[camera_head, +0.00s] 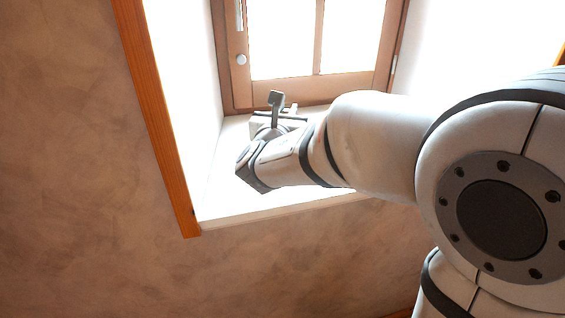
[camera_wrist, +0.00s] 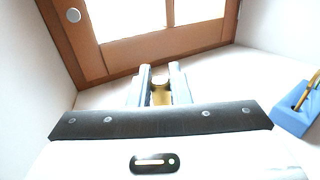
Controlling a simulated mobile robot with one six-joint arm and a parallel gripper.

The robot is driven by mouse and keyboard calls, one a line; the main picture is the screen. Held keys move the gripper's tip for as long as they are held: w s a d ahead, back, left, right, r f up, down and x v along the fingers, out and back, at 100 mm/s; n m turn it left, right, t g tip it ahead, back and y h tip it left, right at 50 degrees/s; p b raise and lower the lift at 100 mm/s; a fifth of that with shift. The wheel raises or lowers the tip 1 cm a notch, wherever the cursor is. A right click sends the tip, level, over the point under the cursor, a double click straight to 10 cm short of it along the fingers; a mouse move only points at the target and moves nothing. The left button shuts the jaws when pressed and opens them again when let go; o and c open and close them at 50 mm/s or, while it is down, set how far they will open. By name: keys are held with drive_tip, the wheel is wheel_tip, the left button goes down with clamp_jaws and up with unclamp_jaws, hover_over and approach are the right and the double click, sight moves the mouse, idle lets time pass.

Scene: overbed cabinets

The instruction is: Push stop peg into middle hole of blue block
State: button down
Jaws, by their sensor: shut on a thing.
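My gripper (camera_wrist: 161,72) is in the middle of the wrist view, its two fingers close together. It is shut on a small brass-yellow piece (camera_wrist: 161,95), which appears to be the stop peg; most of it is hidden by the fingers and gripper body. The blue block (camera_wrist: 291,119) stands on the white sill at the right edge of the wrist view, apart from the gripper and cut off by the frame. Thin yellow-brown pieces show at its top; its middle hole cannot be made out. In the head view my arm hides the block.
The wooden window frame (camera_head: 312,90) stands behind the gripper. The white sill (camera_head: 225,205) lies in a recess with white side walls, and a wooden trim (camera_head: 160,120) runs along its left edge. The sill left of the blue block looks clear in the wrist view.

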wheel_tip(320, 180, down, 9)
drive_tip(key=shift+r+b, duration=0.15)
drive_tip(key=shift+b, duration=0.8)
drive_tip(key=shift+f, duration=0.2)
drive_tip(key=c, duration=1.3)
unclamp_jaws()
drive_tip(key=shift+c, duration=0.2)
